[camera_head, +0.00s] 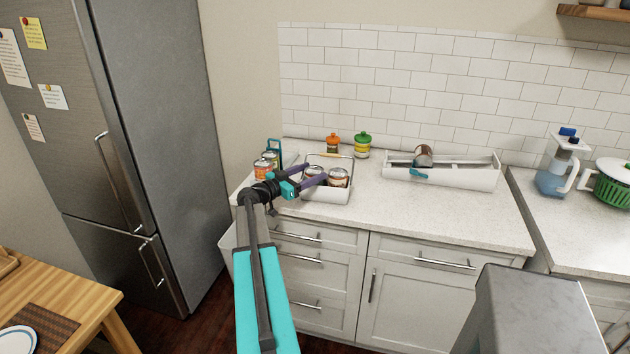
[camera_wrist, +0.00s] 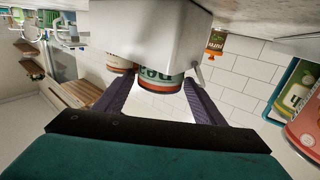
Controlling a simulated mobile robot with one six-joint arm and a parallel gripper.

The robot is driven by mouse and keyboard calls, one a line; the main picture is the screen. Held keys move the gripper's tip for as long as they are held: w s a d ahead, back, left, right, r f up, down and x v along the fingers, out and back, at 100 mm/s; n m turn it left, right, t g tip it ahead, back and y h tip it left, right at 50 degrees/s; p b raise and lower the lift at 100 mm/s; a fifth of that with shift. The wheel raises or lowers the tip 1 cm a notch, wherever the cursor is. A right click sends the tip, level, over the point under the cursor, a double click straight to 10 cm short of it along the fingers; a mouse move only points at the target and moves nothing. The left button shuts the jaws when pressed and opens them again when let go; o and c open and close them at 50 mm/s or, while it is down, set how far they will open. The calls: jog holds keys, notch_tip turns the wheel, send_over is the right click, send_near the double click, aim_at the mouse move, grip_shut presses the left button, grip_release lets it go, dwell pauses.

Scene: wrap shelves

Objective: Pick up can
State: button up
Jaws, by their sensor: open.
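A white basket (camera_head: 325,195) with a raised handle stands on the left part of the counter and holds two cans: a left can (camera_head: 312,172) and a right can (camera_head: 338,178). My gripper (camera_head: 318,173) is open at the basket, with its purple fingers over the near-left side. In the wrist view, which is upside down, a can with a green and orange label (camera_wrist: 160,80) shows between the spread fingers (camera_wrist: 158,83). Its other end is hidden by the basket wall (camera_wrist: 150,35). A second can (camera_wrist: 120,62) is partly behind the left finger. Contact cannot be told.
A teal caddy (camera_head: 274,147) with more cans (camera_head: 262,170) stands left of the basket. An orange jar (camera_head: 332,144) and a green-lidded jar (camera_head: 362,147) stand behind. A white tray (camera_head: 455,179) with a can (camera_head: 423,155) sits right. The counter front (camera_head: 430,215) is clear.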

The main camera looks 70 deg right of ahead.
dwell(0.4)
jog(key=c, duration=1.1)
jog(key=shift+o, duration=0.2)
jog(key=shift+r, duration=0.2)
jog(key=shift+r+b, duration=0.5)
jog(key=shift+r, duration=0.4)
jog(key=r, duration=0.1)
jog(key=r+b, duration=0.1)
jog(key=r, duration=0.1)
jog(key=r+b, duration=0.1)
jog(key=shift+w+a+r, duration=0.15)
jog(key=shift+a+r, duration=0.2)
jog(key=b+v, duration=0.4)
jog(key=v, duration=1.3)
jog(key=shift+w+b, duration=0.15)
jog(key=shift+b, duration=0.25)
jog(key=shift+a, duration=0.1)
